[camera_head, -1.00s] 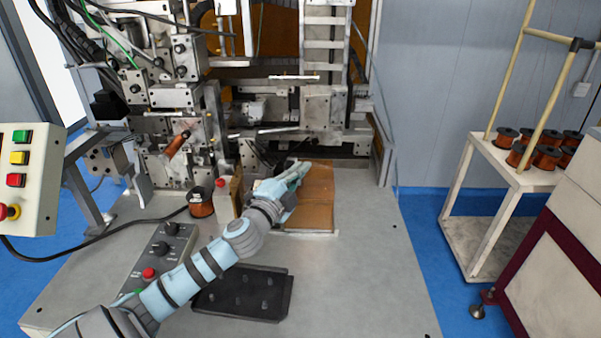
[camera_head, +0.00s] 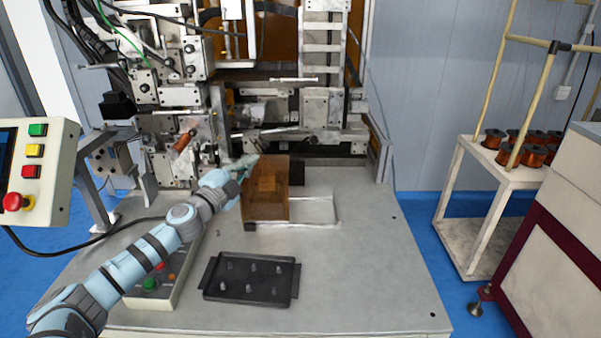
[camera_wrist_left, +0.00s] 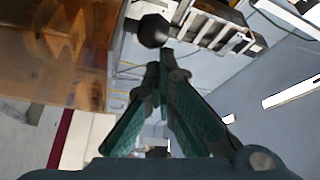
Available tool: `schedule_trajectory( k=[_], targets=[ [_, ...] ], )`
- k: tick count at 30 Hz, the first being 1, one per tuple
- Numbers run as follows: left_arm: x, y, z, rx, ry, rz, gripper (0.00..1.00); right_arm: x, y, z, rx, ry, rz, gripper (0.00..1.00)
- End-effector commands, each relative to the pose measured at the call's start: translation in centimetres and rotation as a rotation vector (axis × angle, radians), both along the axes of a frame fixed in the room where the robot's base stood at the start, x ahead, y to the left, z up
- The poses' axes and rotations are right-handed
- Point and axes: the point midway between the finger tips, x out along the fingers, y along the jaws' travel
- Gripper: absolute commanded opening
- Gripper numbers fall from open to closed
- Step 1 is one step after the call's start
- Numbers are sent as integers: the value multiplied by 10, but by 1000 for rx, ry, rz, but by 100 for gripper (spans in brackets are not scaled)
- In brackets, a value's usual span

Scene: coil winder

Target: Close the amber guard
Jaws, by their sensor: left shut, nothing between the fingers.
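The amber guard (camera_head: 268,190) is a see-through brown panel at the front of the winder, standing up from the table or tilted; its exact angle is hard to tell. My left gripper (camera_head: 251,162) is shut and empty at the guard's upper left edge. I cannot tell whether it touches the guard. In the left wrist view the shut fingers (camera_wrist_left: 160,72) point ahead, and the guard (camera_wrist_left: 60,45) fills the upper left, beside them. My right gripper is not in view.
The winder (camera_head: 270,110) stands behind the guard. A black pin tray (camera_head: 250,278) and a knob box (camera_head: 165,285) lie in front. A button panel (camera_head: 40,165) is at the left. The table's right side is clear. A spool cart (camera_head: 500,185) stands beyond.

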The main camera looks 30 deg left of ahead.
Motion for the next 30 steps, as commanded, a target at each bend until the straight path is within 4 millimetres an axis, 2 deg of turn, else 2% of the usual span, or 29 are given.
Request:
schedule_trajectory(
  k=[6,11,14,19,20,21,23,24,28,30],
  targets=[
    [9,-6,1,-9,-1,-7,0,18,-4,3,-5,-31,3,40],
    [10,-10,3,-9,0,-10,0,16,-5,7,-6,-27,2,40],
    [10,-17,10,-10,-2,-6,0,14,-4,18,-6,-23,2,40],
    [11,-40,27,-8,-5,6,0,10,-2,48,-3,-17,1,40],
    [6,-40,20,4,-1,8,0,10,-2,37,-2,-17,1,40],
    [-3,-38,10,12,3,9,0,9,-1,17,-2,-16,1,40],
    [-15,-41,4,14,0,7,0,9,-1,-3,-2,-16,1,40],
    [-23,-40,4,16,7,13,0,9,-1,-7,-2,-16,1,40],
    [-44,-46,5,16,4,5,0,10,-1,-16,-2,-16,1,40],
    [-57,-43,12,13,12,17,0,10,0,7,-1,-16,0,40]
  ],
)
